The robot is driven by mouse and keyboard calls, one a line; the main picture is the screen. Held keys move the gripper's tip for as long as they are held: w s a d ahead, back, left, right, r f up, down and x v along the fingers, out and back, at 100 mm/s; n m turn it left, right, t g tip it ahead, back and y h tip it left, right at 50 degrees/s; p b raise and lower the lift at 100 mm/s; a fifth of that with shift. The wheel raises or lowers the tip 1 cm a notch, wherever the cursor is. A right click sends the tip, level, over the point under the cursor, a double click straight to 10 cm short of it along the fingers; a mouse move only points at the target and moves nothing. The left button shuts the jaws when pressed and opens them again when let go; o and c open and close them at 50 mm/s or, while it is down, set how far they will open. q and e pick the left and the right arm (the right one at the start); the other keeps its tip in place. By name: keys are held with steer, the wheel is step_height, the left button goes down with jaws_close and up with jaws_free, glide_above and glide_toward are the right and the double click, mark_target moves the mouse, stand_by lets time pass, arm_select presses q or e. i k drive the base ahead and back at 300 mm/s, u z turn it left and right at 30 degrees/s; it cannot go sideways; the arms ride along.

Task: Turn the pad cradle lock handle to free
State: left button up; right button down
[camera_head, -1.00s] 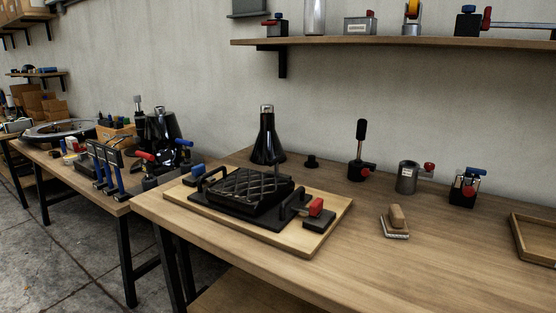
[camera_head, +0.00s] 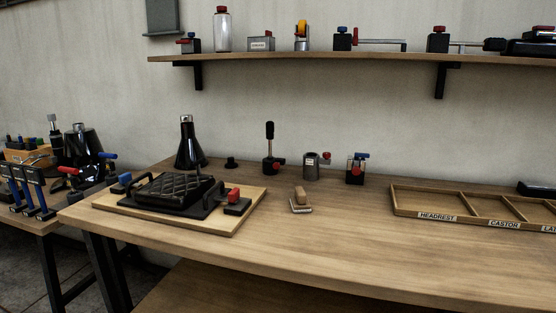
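The black quilted pad (camera_head: 172,191) lies in a black cradle with raised side handles, on a light wooden board (camera_head: 226,222) at the left of the workbench. A small black block with a red handle (camera_head: 234,195) stands at the cradle's right end. A small block with a blue handle (camera_head: 121,180) stands at its left end. I cannot tell from this view which of these is the lock handle, or how it is turned. Neither of my grippers shows in the head view.
A brush (camera_head: 300,202) lies right of the board. Behind stand a black cone (camera_head: 189,145), a lever device (camera_head: 270,152), a grey cylinder (camera_head: 311,167) and a blue-handled block (camera_head: 356,168). A labelled wooden tray (camera_head: 455,219) lies right. A shelf (camera_head: 330,57) hangs above. The bench's front middle is clear.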

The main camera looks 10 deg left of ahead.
mark_target(196, 164)
steer(key=z, duration=0.3)
steer(key=i, duration=0.85)
steer(key=u, duration=0.2)
